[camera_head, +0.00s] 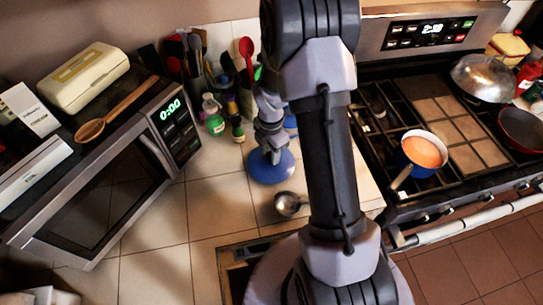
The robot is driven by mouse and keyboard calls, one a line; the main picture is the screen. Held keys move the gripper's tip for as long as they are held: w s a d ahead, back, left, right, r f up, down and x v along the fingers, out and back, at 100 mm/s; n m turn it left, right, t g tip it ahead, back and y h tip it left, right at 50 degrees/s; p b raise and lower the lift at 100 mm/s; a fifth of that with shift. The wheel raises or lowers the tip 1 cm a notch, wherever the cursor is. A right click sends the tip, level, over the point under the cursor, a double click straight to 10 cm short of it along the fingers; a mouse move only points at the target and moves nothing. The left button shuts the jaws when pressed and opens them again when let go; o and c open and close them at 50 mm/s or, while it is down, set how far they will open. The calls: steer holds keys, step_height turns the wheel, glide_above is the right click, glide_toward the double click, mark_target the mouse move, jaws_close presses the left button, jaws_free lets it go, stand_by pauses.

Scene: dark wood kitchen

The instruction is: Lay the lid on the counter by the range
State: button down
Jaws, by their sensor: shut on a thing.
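A round blue lid (265,173) is low over the tiled counter (215,205), left of the range. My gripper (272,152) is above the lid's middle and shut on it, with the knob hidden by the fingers. I cannot tell whether the lid touches the tiles. The range (463,183) is on the right. On it stands a small blue saucepan (409,168) with orange contents and no lid on it.
A metal ladle (288,204) lies just in front of the lid. Bottles (214,124) and utensil holders stand behind, left of my arm. A microwave (95,195) stands left. A domed metal cover (483,76) and a dark pan (520,130) are on the range.

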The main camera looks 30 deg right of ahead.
steer(key=shift+w+f, duration=0.1)
steer(key=shift+f, duration=0.4)
steer(key=c, duration=1)
jaws_free()
steer(key=s+a+r+m+t+p, duration=0.1)
steer(key=a+r+m+p, duration=0.15)
steer(key=r, duration=0.95)
steer(key=s+a+r+m+t+p, duration=0.1)
steer(key=a+r+m, duration=0.25)
steer(key=r, duration=0.75)
steer(key=s+a+r+m+t, duration=0.1)
steer(key=s+a+r+m, duration=0.2)
steer(key=s+m, duration=0.2)
steer(key=s+a+r+m+t+y, duration=0.1)
steer(key=s+a+r+m, duration=0.2)
steer(key=s+r+m, duration=0.1)
steer(key=s+a+r+m+t+y, duration=0.1)
steer(key=s+a+r+m, duration=0.2)
steer(key=s+m, duration=0.4)
steer(key=shift+s+a+r+m+t, duration=0.1)
steer(key=shift+a+r+m+t, duration=0.3)
steer(key=shift+m, duration=0.4)
